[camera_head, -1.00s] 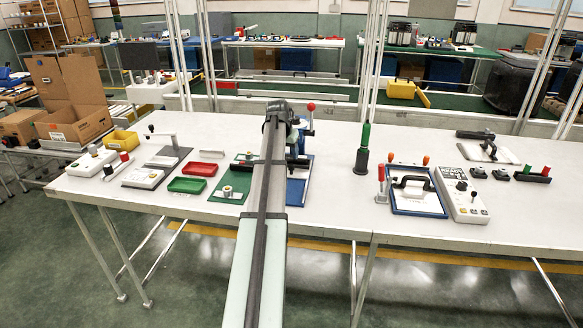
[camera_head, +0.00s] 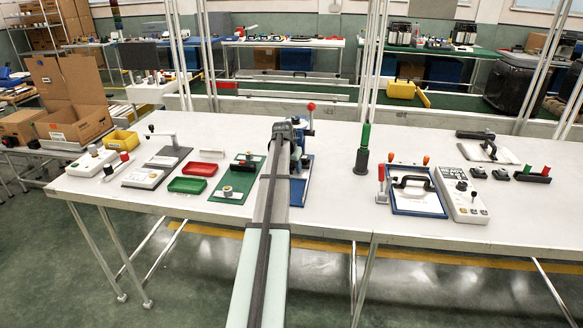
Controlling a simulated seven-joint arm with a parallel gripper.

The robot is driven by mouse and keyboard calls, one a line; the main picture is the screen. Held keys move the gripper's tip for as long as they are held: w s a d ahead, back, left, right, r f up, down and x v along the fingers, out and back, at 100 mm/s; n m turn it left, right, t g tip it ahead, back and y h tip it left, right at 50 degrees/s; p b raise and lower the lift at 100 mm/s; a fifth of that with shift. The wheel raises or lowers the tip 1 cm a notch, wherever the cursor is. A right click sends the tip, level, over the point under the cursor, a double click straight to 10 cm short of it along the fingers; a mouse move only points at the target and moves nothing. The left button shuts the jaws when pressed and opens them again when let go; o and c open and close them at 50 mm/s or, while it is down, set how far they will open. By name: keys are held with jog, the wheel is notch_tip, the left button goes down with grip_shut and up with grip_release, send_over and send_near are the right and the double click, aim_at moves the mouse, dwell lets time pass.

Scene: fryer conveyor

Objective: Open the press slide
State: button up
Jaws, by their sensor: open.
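A blue press-like device (camera_head: 306,143) with a red ball-topped lever (camera_head: 311,106) stands on a blue base plate (camera_head: 298,190) near the middle of the table. My arm crosses in front of it and hides much of it, so I cannot make out its slide or how far that stands open. My gripper (camera_head: 290,146) is at the far end of the arm, close to the left side of the device. It is open, but its fingertips are mostly hidden, and I cannot tell whether it touches the device.
Left of my arm lie a green board (camera_head: 240,181) with knobs, a red tray (camera_head: 201,169) and a green tray (camera_head: 186,185). To the right stand a dark green-topped post (camera_head: 363,150) and a blue-framed panel (camera_head: 416,208) with a black handle. White table between is clear.

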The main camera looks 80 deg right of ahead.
jog(key=shift+c, duration=0.5)
grip_shut()
jog(key=a, duration=1.3)
jog(key=shift+d, duration=0.1)
jog(key=shift+o, duration=0.5)
grip_release()
